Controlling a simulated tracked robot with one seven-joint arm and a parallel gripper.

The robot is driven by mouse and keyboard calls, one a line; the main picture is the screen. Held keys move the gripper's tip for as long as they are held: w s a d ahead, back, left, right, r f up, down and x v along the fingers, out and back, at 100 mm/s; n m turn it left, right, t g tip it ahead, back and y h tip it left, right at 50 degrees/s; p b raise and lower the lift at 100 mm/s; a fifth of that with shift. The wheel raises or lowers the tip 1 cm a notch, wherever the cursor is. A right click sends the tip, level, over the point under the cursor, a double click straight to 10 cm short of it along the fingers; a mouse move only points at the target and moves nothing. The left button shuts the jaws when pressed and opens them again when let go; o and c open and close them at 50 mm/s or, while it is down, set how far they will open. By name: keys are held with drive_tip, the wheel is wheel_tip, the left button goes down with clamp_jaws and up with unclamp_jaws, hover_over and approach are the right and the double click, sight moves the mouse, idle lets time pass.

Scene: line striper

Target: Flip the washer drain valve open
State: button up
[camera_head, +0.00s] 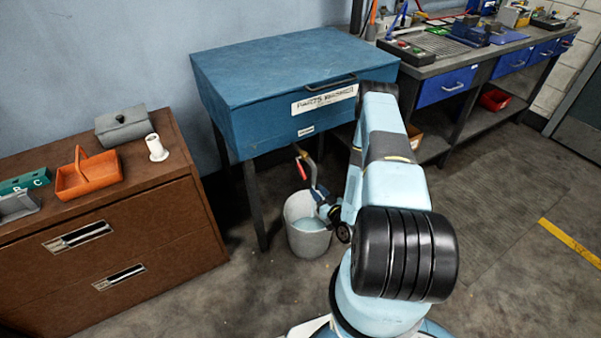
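The parts washer (235,75) is a blue cabinet with a closed lid and a white label, standing on dark legs against the wall. Below its front edge, a small red drain valve lever (300,152) sits by a thin grey pipe (313,174) that runs down toward a bucket. The valve body is too small to make out clearly. My gripper (325,203) is low, just below and right of the lever, by the bucket's right rim. It looks apart from the lever. Its fingers are small and partly hidden by my arm, so their opening cannot be told.
A grey bucket (307,241) with bluish liquid stands on the floor under the pipe. A brown cabinet (150,240) at left carries an orange basket (88,178), a grey box and a white spool. A workbench (450,52) stands at the back right. The floor at right is clear.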

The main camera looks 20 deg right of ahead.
sight(300, 171)
drive_tip(key=w+a, duration=0.1)
drive_tip(key=w, duration=0.8)
drive_tip(key=w+a, duration=0.1)
drive_tip(key=w, duration=0.3)
drive_tip(key=shift+w+a, duration=0.25)
drive_tip(key=shift+a, duration=0.1)
clamp_jaws()
